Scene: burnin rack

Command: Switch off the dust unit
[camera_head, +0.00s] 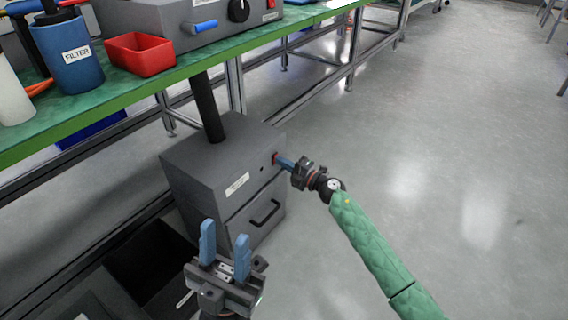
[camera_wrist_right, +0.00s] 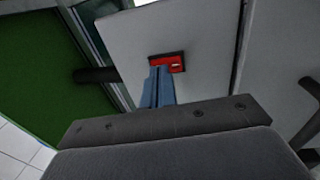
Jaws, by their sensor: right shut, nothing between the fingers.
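The dust unit (camera_head: 205,161) is a dark grey box on the floor beside the bench, with a black pipe rising from its top, a white label and a black drawer handle on its front. A red switch (camera_wrist_right: 172,62) sits on its front panel. My right gripper (camera_head: 277,159) is shut and empty, its blue fingertips at the switch. In the right wrist view the fingertips (camera_wrist_right: 161,70) overlap the switch's left part; I cannot tell whether they press it. My left gripper (camera_head: 226,244) is open and empty, in front of the unit's lower left.
The green bench (camera_head: 110,86) runs above and behind the unit. On it stand a red bin (camera_head: 140,55), a blue filter canister (camera_head: 72,62) and a grey device (camera_head: 185,25) with a knob. The floor to the right (camera_head: 450,150) is clear.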

